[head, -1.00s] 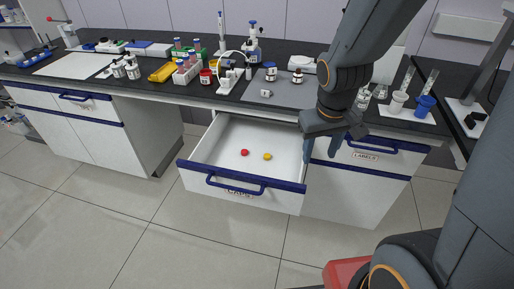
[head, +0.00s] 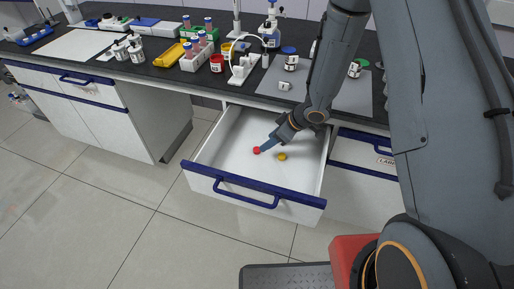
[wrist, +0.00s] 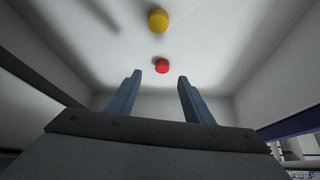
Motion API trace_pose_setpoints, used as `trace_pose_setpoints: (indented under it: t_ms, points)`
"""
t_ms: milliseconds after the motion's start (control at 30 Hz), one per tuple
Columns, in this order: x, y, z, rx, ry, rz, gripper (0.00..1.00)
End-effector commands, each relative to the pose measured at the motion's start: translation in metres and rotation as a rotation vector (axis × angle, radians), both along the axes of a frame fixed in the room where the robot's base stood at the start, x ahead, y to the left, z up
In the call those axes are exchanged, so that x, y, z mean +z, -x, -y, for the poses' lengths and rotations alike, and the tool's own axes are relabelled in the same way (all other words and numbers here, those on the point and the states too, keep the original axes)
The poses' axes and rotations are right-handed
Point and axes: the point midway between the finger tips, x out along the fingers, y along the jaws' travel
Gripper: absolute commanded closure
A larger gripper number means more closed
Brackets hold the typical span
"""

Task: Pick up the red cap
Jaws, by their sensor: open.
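The small red cap (head: 257,150) lies on the floor of the open white drawer (head: 222,158). In the wrist view the red cap (wrist: 162,66) is beyond the fingertips, roughly centred between them. My gripper (head: 266,147) reaches down into the drawer, its fingers close to the red cap in the head view. In the wrist view my gripper (wrist: 158,76) is open, with nothing between its fingers. Whether a finger touches the cap cannot be told.
A yellow cap (head: 282,157) lies in the drawer to the right of the red one. The drawer's blue front edge (head: 250,184) and side walls surround the gripper. The bench top (head: 150,70) above carries bottles, racks and a grey mat (head: 350,92).

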Motion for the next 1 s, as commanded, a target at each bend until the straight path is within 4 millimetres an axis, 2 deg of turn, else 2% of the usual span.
trace_pose_setpoints:
  t_ms: [600, 933, 967, 1000]
  points:
    - [-0.052, -0.013, -0.034, -0.001, 0.002, -0.002, 0.53]
    - [-0.057, -0.016, -0.036, -0.002, 0.002, 0.0, 0.53]
    - [-0.057, -0.016, -0.036, -0.002, 0.002, 0.0, 0.55]
    - [-0.056, -0.016, -0.036, -0.002, 0.002, 0.0, 0.62]
